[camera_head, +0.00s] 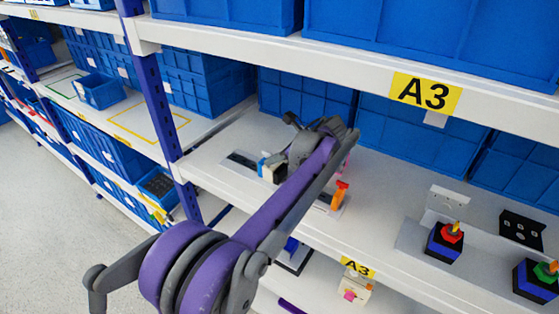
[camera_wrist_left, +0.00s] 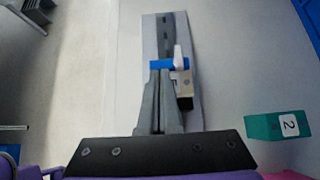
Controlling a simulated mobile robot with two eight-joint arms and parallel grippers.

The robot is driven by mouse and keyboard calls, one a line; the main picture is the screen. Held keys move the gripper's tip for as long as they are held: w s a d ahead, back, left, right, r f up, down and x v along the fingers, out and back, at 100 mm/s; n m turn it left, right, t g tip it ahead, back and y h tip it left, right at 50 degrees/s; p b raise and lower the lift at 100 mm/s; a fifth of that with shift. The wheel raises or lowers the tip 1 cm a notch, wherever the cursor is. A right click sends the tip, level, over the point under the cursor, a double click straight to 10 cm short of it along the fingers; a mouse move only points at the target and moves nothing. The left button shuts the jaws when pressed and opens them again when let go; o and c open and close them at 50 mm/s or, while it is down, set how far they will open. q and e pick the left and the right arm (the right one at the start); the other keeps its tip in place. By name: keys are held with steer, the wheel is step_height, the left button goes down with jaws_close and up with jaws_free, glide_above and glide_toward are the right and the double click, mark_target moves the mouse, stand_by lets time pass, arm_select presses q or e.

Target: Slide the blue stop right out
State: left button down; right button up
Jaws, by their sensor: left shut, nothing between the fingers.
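The blue stop (camera_wrist_left: 162,65) is a short bar lying across a dark rail (camera_wrist_left: 166,30) on a light plate in the left wrist view. It also shows as a small blue piece (camera_head: 261,167) on the shelf in the head view. A white lever piece with a black block (camera_wrist_left: 184,95) sits beside it on the right. My left gripper (camera_wrist_left: 159,78) is shut and empty, its fingertips at the near edge of the blue stop; I cannot tell whether they touch. In the head view my purple arm hides part of the fixture. My right gripper is not in view.
An orange lever (camera_head: 340,195) and red-topped switch (camera_head: 445,240) stand farther right on the shelf. Blue bins (camera_head: 375,140) line the back. An upper shelf edge (camera_head: 330,65) lies overhead.

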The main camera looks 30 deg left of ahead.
arm_select(q)
steer(key=a, duration=0.9)
steer(key=w+a, duration=0.1)
steer(key=a, duration=0.3)
steer(key=shift+a, duration=0.35)
steer(key=shift+d, duration=0.1)
